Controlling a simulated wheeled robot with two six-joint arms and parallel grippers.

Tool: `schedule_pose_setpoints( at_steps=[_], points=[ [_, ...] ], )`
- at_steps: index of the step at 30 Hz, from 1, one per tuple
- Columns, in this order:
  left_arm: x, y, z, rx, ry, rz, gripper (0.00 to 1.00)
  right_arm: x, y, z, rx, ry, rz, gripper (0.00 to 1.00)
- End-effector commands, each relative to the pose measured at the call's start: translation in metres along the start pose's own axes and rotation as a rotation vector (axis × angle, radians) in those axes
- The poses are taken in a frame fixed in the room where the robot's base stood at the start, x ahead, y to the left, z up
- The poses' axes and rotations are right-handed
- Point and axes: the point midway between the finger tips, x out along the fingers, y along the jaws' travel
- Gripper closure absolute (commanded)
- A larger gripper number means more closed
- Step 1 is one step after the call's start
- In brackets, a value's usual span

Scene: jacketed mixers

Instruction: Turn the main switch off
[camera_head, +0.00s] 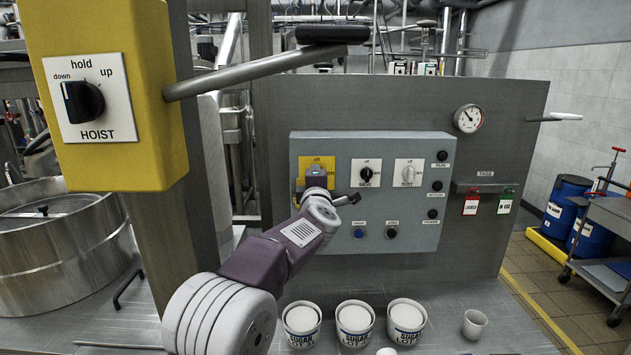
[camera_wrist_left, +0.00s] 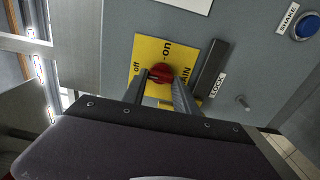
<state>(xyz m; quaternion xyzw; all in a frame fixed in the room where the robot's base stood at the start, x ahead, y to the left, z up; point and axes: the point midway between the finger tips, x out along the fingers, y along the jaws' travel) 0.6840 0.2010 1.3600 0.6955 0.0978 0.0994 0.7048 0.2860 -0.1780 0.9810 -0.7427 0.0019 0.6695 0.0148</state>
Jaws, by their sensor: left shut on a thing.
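The main switch is a red knob (camera_wrist_left: 161,72) on a yellow plate (camera_wrist_left: 150,50) marked "on", "off" and "MAIN" in the left wrist view. My left gripper (camera_wrist_left: 160,80) has one finger on each side of the red knob and is shut on it. I cannot tell exactly which mark the knob points to. In the head view the yellow plate (camera_head: 318,161) sits at the upper left of the grey control box (camera_head: 405,240), and my left arm hides the knob. My right gripper is in neither view.
A dark bar (camera_wrist_left: 210,68) beside the plate has a "LOCK" label. A black knob (camera_head: 366,173) and a white knob (camera_head: 408,173) are right of the main switch. Several buttons line the box. Sugar tubs (camera_head: 355,322) stand below. A yellow hoist box (camera_head: 100,90) is at left.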

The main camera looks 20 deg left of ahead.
Motion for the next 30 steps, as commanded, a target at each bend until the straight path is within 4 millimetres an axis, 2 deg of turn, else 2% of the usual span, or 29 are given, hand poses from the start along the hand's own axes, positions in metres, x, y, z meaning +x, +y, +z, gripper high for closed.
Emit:
schedule_pose_setpoints(
  at_steps=[9, 10, 12, 20, 23, 30],
  points=[
    [0.000, 0.000, 0.000, -0.004, 0.000, 0.000, 1.00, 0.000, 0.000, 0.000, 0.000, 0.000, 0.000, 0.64],
    [0.000, 0.000, 0.000, -0.004, 0.000, 0.000, 0.57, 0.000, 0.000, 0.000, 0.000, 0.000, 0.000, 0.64],
    [0.000, 0.000, 0.000, -0.004, 0.000, 0.000, 0.44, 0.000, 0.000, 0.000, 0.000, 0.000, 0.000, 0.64],
    [0.000, 0.000, 0.000, -0.002, 0.000, 0.000, 0.44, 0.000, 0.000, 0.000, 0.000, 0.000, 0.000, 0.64],
    [-0.006, -0.001, 0.000, -0.002, 0.000, 0.000, 0.44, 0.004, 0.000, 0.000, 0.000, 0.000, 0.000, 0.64],
    [-0.054, -0.002, 0.001, -0.004, -0.003, 0.002, 0.44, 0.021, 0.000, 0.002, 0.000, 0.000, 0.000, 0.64]
  ],
)
